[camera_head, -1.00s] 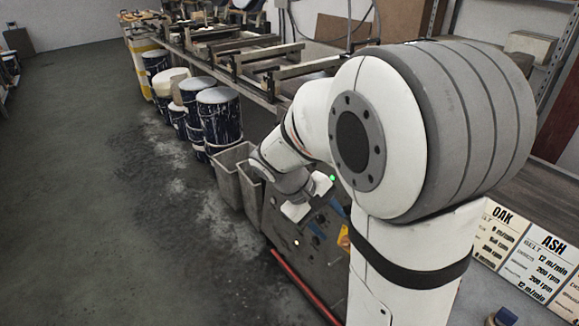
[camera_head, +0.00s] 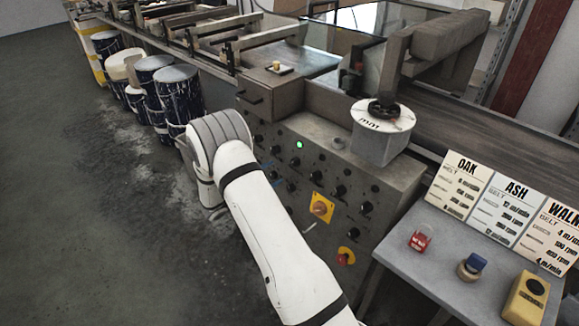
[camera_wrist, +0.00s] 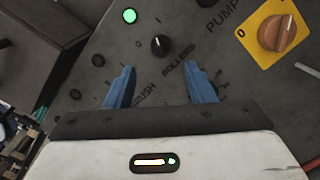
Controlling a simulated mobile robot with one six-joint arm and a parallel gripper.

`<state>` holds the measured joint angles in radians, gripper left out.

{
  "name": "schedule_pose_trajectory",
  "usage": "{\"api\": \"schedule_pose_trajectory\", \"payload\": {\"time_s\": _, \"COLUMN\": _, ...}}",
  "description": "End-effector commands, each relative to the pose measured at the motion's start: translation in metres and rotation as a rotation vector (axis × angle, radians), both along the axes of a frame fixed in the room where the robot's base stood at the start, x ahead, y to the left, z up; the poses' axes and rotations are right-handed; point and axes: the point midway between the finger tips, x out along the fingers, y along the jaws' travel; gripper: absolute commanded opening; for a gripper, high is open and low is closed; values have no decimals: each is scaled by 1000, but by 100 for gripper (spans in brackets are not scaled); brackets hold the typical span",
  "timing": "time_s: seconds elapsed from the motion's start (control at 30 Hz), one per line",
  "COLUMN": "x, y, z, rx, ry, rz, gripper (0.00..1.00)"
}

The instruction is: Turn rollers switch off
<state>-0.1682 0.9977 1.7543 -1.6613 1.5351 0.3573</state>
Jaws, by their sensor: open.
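The grey control panel (camera_head: 340,160) faces my arm in the head view. In the wrist view, a small black rotary switch (camera_wrist: 160,45) with a white pointer mark sits beside a "ROLLERS" label (camera_wrist: 178,58), with a "0" at its left. A lit green lamp (camera_wrist: 129,15) is above left of it; the lamp also glows in the head view (camera_head: 299,144). My gripper (camera_wrist: 161,80) is open and empty, its blue fingers either side of the label and below the switch. In the head view, my arm hides most of the gripper. My palm covers the panel's lower part.
A yellow-plated orange switch (camera_wrist: 278,33) is right of the fingers, near a "PUMP" label (camera_wrist: 222,15). A red stop button (camera_head: 345,256) is low on the panel.

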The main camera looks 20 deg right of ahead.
Motion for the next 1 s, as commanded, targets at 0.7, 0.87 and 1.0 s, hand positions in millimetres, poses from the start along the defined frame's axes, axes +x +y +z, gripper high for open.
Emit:
{"api": "schedule_pose_trajectory", "payload": {"time_s": 0.7, "x": 18, "y": -72, "z": 0, "rx": 1, "ry": 0, "rz": -3, "gripper": 49}}
{"api": "schedule_pose_trajectory", "payload": {"time_s": 0.87, "x": 18, "y": -72, "z": 0, "rx": 1, "ry": 0, "rz": -4, "gripper": 46}}
{"api": "schedule_pose_trajectory", "payload": {"time_s": 1.0, "x": 18, "y": -72, "z": 0, "rx": 1, "ry": 0, "rz": -4, "gripper": 34}}
